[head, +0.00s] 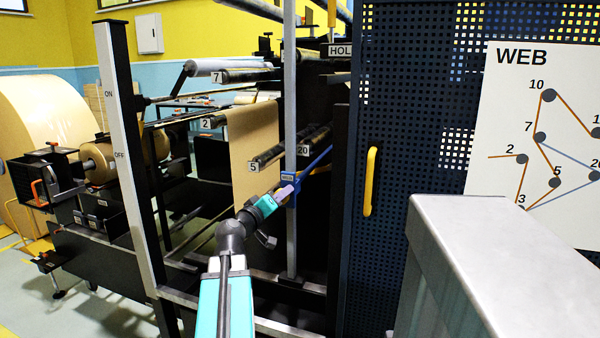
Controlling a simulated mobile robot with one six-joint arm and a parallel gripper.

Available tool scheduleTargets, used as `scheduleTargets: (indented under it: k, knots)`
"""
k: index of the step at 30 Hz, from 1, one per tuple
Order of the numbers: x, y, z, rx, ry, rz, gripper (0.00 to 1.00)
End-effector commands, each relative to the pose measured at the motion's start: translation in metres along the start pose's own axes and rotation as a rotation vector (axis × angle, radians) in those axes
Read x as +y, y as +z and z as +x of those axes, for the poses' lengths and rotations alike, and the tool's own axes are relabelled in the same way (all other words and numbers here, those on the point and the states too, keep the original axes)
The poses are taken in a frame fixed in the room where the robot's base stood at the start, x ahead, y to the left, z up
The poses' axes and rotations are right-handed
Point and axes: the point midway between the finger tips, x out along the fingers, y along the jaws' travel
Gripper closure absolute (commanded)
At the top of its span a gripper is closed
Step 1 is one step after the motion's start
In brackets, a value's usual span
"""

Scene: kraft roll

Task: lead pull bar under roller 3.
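My gripper (287,191) reaches into the machine frame, beside the grey upright post. Its lilac tip meets or overlaps a small blue label or block (287,176). A thin blue bar (318,160) runs from there up to the right; it may be the pull bar. Whether the fingers are closed on it is too small to tell. The brown kraft web (254,150) hangs from roller 2 (213,123), left of my gripper. Its lower end is partly hidden by my arm. I cannot make out roller 3's label on the machine.
Rollers 5 (262,161), 20 (312,139) and 7 (245,75) lie around the web. A dark perforated door (400,90) with a yellow handle (370,180) stands right. The web diagram (545,130) shows 3 below 2. A grey post (291,235) stands close to my gripper.

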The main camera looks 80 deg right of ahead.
Motion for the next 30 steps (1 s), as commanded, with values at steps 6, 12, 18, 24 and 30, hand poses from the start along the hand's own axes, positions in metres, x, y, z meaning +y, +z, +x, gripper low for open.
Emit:
scheduleTargets:
  k: [6,12,18,24,30]
  knots:
    - [0.027,-0.004,0.001,-0.002,0.003,0.000,1.00]
    - [0.048,-0.005,0.003,-0.001,0.003,0.000,1.00]
    - [0.068,-0.006,0.004,-0.002,0.004,0.001,1.00]
    - [0.086,-0.007,0.006,-0.001,0.004,0.002,1.00]
    - [0.099,-0.008,0.007,0.000,0.003,0.000,1.00]
